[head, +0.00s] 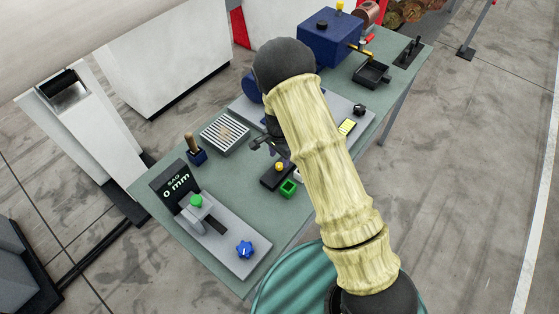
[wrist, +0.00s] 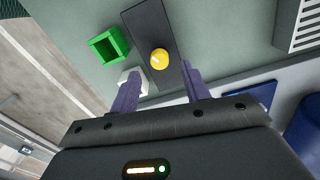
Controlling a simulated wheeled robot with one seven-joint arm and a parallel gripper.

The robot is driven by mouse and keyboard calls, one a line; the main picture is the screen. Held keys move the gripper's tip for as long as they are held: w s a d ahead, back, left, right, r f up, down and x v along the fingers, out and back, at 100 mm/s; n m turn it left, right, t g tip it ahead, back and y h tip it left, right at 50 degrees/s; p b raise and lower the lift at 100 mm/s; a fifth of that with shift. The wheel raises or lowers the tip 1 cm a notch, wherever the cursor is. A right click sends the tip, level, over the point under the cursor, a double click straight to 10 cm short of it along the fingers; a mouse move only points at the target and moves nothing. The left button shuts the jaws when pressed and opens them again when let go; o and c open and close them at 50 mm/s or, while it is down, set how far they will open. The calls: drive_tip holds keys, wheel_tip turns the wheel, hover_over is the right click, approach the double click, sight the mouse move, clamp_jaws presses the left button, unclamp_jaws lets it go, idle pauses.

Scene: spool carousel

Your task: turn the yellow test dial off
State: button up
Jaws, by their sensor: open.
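The yellow test dial (head: 280,167) is a small round knob on a dark flat strip (head: 270,178) on the green table. In the wrist view the dial (wrist: 159,59) shows a short pale mark on its top, and the dark strip (wrist: 150,25) runs beneath it. My gripper (wrist: 158,82) is open, with its two purple fingers apart. The dial appears between and just beyond the fingertips in that view, and I see no contact. In the head view my gripper (head: 264,146) is over the table close to the dial, partly hidden by my arm.
A green square holder (head: 289,188) stands beside the strip. A slotted vent (head: 224,134) and a blue box (head: 330,38) are farther back.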

sight(279, 165)
drive_tip(key=shift+f+p, duration=0.6)
drive_tip(key=shift+f, duration=1.65)
drive_tip(key=c, duration=1)
